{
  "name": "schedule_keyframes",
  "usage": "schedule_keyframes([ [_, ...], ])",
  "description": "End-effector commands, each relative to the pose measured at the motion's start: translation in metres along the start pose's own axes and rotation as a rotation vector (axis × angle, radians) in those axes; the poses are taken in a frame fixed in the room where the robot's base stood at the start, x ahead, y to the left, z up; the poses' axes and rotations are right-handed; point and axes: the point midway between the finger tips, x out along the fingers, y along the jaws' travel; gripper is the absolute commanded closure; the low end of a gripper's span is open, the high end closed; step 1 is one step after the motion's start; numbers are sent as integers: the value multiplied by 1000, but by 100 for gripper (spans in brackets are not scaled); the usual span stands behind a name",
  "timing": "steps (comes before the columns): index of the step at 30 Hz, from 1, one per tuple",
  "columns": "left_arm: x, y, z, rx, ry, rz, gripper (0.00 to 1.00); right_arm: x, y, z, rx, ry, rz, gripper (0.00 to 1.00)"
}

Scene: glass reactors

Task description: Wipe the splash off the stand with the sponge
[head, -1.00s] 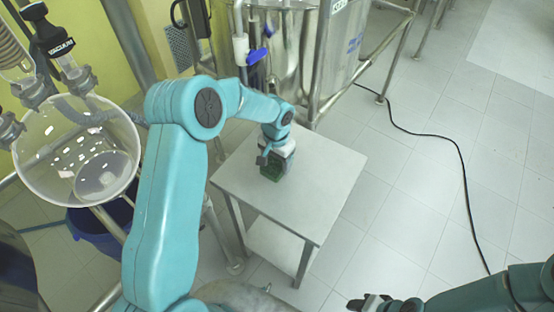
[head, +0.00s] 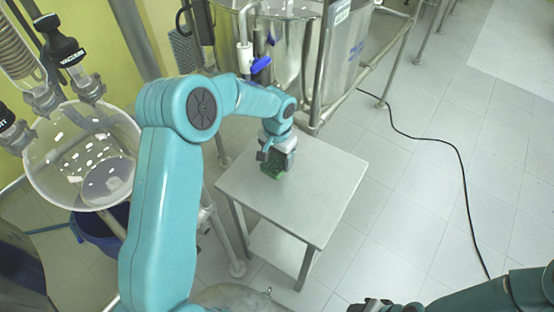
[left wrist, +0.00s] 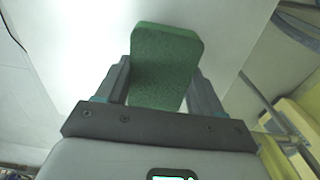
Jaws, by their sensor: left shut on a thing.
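My left gripper (head: 277,158) is over the left rear part of the stand (head: 310,205), a small table with a plain grey metal top. It is shut on the green sponge (head: 271,171), which is low at the stand's top; I cannot tell whether it touches. In the left wrist view the sponge (left wrist: 165,50) sits between the two dark fingers of the left gripper (left wrist: 160,72), with the pale stand top behind it. I see no clear splash on the bare top; the part under the sponge is hidden. My right gripper (head: 371,305) is at the bottom edge, partly cut off, its fingers unclear.
A steel vessel (head: 285,45) in a pipe frame stands right behind the stand, with a blue-handled valve (head: 260,65). A clear glass vessel (head: 60,165) hangs at left above a blue bucket (head: 98,232). A black cable (head: 455,150) crosses the otherwise open tiled floor at right.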

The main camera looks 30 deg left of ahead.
Motion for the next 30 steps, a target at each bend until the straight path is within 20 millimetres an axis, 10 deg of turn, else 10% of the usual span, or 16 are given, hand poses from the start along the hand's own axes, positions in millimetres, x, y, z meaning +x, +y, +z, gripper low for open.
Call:
schedule_keyframes([
  [30,-24,1,10,17,-1,0,66,-12,-4,0,0,0,0,57],
])
